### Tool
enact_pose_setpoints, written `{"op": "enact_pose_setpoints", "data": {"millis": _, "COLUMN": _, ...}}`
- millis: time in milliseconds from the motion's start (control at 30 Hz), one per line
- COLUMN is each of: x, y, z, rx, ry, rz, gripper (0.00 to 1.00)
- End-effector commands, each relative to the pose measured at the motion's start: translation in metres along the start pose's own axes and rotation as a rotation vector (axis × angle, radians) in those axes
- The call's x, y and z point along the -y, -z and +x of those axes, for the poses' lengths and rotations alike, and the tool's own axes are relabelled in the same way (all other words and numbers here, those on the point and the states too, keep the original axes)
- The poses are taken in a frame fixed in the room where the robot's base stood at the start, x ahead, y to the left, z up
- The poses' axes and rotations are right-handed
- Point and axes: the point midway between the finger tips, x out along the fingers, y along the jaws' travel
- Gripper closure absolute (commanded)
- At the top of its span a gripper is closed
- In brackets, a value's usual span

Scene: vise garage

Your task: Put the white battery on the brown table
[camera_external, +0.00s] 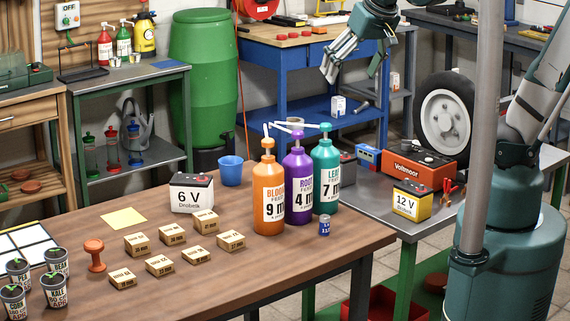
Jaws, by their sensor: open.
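The white battery (191,194), marked 6 V, stands upright on the brown table (230,289), left of the orange bottle. Its top is dark with a red part. My gripper (355,77) is open and empty, high up at the top of the view, in front of the blue workbench. It is well above and to the right of the white battery and touches nothing that I can see. A yellow battery (410,200), marked 12 V, stands on the grey metal table (376,212) at the right.
Orange (268,195), purple (298,187) and teal (325,180) bottles stand right of the white battery. A blue cup (231,171) stands behind it, and several small boxes (172,234) lie in front. An orange stamp-like piece (95,256) and plant pots (55,262) stand left. The front right of the table is clear.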

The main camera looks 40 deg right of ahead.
Motion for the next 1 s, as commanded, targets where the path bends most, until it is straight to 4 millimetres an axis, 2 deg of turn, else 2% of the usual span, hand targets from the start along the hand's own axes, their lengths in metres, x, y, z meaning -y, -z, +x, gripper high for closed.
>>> {"op": "enact_pose_setpoints", "data": {"millis": 200, "x": -0.030, "y": -0.024, "z": -0.012, "rx": -0.041, "ry": 0.009, "rz": -0.051, "gripper": 0.22}}
{"op": "enact_pose_setpoints", "data": {"millis": 500, "x": -0.061, "y": -0.056, "z": -0.022, "rx": -0.101, "ry": 0.012, "rz": -0.122, "gripper": 0.22}}
{"op": "enact_pose_setpoints", "data": {"millis": 700, "x": -0.071, "y": -0.067, "z": -0.024, "rx": -0.125, "ry": 0.010, "rz": -0.151, "gripper": 0.22}}
{"op": "enact_pose_setpoints", "data": {"millis": 1000, "x": -0.073, "y": -0.069, "z": -0.025, "rx": -0.131, "ry": 0.009, "rz": -0.158, "gripper": 0.22}}
